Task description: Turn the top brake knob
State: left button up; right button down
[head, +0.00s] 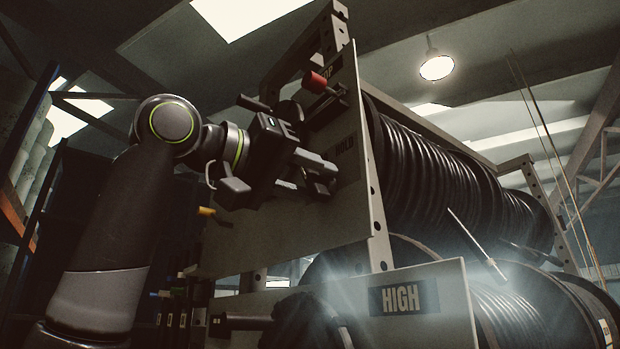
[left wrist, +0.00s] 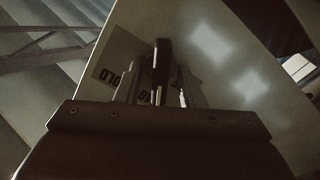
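My left gripper (head: 326,178) is raised in front of the pale side plate (head: 290,232) of the upper reel, near a HOLD label (head: 345,156). Its fingers are apart and point at the plate. In the left wrist view, a dark upright bar (left wrist: 161,70), which looks like the brake knob, stands between the fingers (left wrist: 158,92). I cannot tell whether they touch it. The HOLD label (left wrist: 108,76) lies left of the bar, and part of another label shows between the fingers. In the head view the gripper hides this knob. My right gripper is not in view.
A red-ended handle (head: 315,82) sticks out above the gripper. The black hose reel (head: 440,180) lies behind the plate. A lower plate with a HIGH label (head: 401,299) and a dark knob-like shape (head: 303,320) stand below. A yellow-tipped lever (head: 207,211) juts out at left.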

pick_arm(q)
jog(key=shift+s+a+f, duration=0.1)
jog(key=shift+s+a, duration=0.2)
jog(key=shift+a, duration=0.1)
jog(key=b+v, duration=0.6)
jog(key=v, duration=1)
jog(key=shift+s+a, duration=0.1)
